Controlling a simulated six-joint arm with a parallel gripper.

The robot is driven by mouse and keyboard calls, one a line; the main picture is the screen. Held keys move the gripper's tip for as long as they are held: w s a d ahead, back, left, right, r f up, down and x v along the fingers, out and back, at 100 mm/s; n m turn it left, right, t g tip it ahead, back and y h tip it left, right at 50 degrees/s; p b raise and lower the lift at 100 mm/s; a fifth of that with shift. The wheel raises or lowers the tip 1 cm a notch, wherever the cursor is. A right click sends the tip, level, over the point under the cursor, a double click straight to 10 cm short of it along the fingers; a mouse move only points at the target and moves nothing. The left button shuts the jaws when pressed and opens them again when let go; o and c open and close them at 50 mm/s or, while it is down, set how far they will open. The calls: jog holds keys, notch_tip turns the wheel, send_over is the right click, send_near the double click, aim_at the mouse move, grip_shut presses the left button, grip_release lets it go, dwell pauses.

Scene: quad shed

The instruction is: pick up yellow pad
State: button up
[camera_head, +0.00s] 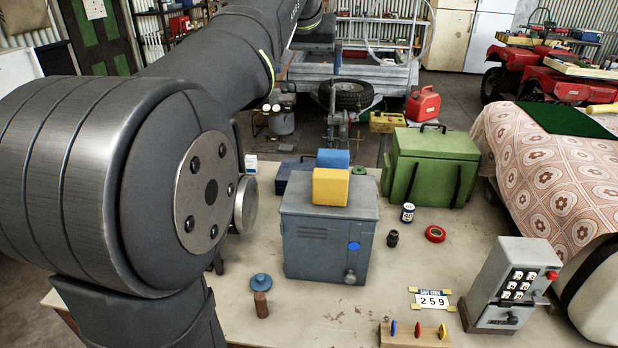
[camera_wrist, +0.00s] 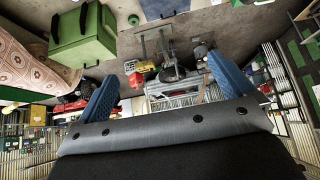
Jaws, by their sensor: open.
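A yellow block-shaped pad (camera_head: 331,188) stands on top of a small grey-blue metal cabinet (camera_head: 330,240) on the workbench. A blue block (camera_head: 333,159) shows just behind it, partly hidden. The cabinet's front has a blue round spot and a knob, and its door looks shut. My gripper (camera_wrist: 162,74) shows in the wrist view as two blue fingers held wide apart, with nothing between them. In the head view I cannot make out the gripper. I do not identify the yellow pad in the wrist view.
A green chest (camera_head: 431,168) stands behind right. A keypad box (camera_head: 505,282), a "259" card (camera_head: 433,300), a red tape ring (camera_head: 435,234) and a peg board (camera_head: 414,335) lie to the right. A brown cylinder (camera_head: 261,304) stands front left.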

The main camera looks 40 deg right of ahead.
jog(key=g+y, duration=0.2)
send_near(331, 172)
jog(key=x, duration=0.7)
jog(key=shift+f, duration=0.35)
jog(key=shift+x, duration=2.9)
jog(key=shift+s+a, duration=0.1)
jog(key=shift+s, duration=0.05)
jog(key=c, duration=1)
jog(key=shift+c, duration=0.2)
